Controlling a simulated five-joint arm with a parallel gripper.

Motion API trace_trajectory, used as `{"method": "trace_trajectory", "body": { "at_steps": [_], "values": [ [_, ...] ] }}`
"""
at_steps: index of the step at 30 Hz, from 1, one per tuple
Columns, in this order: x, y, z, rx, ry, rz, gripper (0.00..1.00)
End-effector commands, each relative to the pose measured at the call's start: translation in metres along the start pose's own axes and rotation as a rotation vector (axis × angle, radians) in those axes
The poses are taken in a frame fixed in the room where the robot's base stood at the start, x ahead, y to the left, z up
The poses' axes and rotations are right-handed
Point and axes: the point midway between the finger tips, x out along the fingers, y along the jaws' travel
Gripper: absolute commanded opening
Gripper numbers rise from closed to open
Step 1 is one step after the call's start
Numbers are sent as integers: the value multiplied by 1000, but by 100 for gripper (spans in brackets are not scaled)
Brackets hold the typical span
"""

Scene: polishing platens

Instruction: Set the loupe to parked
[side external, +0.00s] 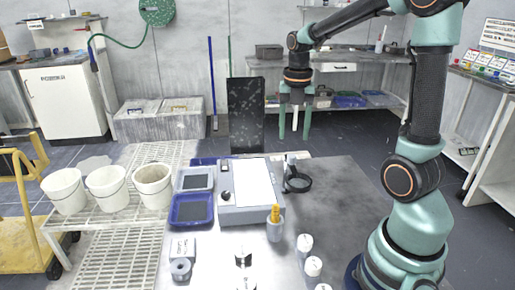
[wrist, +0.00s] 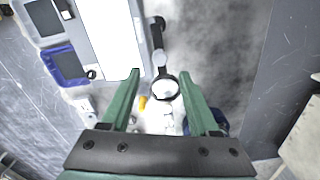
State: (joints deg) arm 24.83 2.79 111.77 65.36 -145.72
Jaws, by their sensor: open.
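The loupe (side external: 297,181) is a dark ring on a short stand at the right side of a grey-white polishing machine (side external: 247,209). In the wrist view the loupe's ring (wrist: 166,87) holds a pale lens and hangs from a dark arm that runs up to a grey post. My gripper (side external: 294,137) is open and empty, pointing down, high above and behind the loupe in the side view. In the wrist view its green fingers (wrist: 164,76) stand apart, with the loupe ring showing between them, well below. Nothing touches the loupe.
Blue trays (side external: 191,210) sit left of the machine, and a dark upright panel (side external: 246,115) stands behind it. A yellow-topped bottle (side external: 274,228) and several white-topped containers (side external: 304,243) stand in front. The table (side external: 345,200) right of the loupe is clear.

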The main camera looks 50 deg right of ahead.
Motion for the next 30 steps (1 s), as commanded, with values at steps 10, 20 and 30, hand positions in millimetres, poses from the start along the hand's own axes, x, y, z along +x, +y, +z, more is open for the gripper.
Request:
{"method": "trace_trajectory", "body": {
  "at_steps": [10,20,30],
  "values": [
    [-49,0,0,0,0,0,61],
    [-53,0,0,0,0,0,61],
    [-58,10,-21,243,-44,43,61]
  ]
}}
